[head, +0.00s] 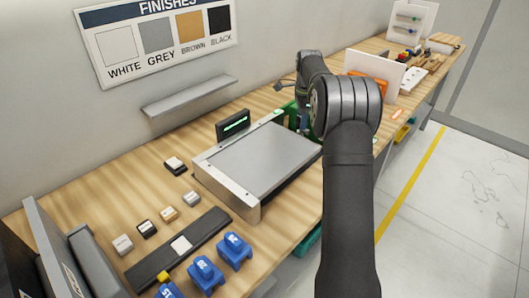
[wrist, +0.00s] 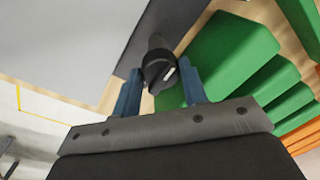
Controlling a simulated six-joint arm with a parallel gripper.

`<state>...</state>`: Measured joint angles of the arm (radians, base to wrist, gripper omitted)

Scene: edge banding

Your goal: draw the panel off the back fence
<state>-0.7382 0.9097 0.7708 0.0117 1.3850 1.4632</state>
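The panel (head: 265,155) is a flat grey board lying on the fixture. Pale metal fence rails (head: 227,185) run along its left and back edges. In the wrist view the two blue fingers of my gripper (wrist: 160,80) are apart, on either side of a round black knob (wrist: 157,70) with a white mark. I cannot tell whether they press on it. A light grey surface (wrist: 70,40) and a darker grey strip (wrist: 165,25) lie beyond the knob.
Green blocks (wrist: 235,60) and orange ones (wrist: 300,132) stand close to the right of my fingers. A dark display (head: 233,125) stands behind the fixture. Blue pieces (head: 235,250), a black strip (head: 180,247) and small sample blocks (head: 169,214) lie in front on the left.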

